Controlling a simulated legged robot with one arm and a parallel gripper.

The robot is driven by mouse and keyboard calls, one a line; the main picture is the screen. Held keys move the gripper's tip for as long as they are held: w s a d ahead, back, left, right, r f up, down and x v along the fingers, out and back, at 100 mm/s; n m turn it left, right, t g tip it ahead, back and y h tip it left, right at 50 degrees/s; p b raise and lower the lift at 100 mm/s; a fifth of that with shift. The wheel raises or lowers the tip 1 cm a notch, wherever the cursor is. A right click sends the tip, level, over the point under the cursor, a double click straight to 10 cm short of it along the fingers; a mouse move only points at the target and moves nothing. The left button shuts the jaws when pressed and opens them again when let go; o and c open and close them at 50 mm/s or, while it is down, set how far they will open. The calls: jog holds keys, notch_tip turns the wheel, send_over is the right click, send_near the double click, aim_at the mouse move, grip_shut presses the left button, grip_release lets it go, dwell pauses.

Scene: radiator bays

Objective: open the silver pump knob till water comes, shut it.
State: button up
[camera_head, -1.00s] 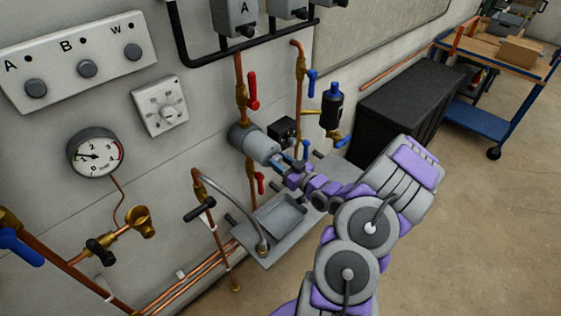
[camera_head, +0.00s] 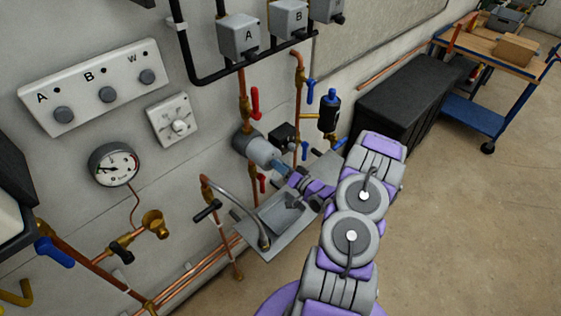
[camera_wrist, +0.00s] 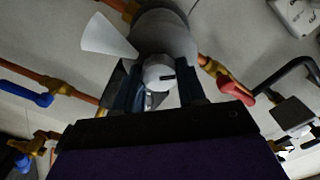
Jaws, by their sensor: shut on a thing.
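The grey pump body (camera_head: 260,149) sits on the copper pipe on the wall. Its small silver knob (camera_wrist: 160,72), round with a dark slot, faces the wrist camera. My gripper (camera_head: 283,169) reaches the front of the pump. In the wrist view its two dark fingers (camera_wrist: 158,88) stand on either side of the knob, shut on it. The knob itself is hidden in the head view. A pale wedge (camera_wrist: 106,38) fans out from beside the knob; I cannot tell for sure whether it is a spray of water or air.
Red levers (camera_head: 255,103) sit on the pipe above and below the pump. A pressure gauge (camera_head: 115,165) is at left.

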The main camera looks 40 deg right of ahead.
jog(key=shift+d+m+p, duration=0.2)
jog(key=shift+m+p, duration=0.8)
jog(key=shift+m, duration=1)
jog(key=o, duration=1)
jog(key=shift+d+f, duration=0.1)
jog(key=shift+d, duration=0.1)
jog(key=shift+o, duration=0.2)
jog(key=shift+a, duration=0.15)
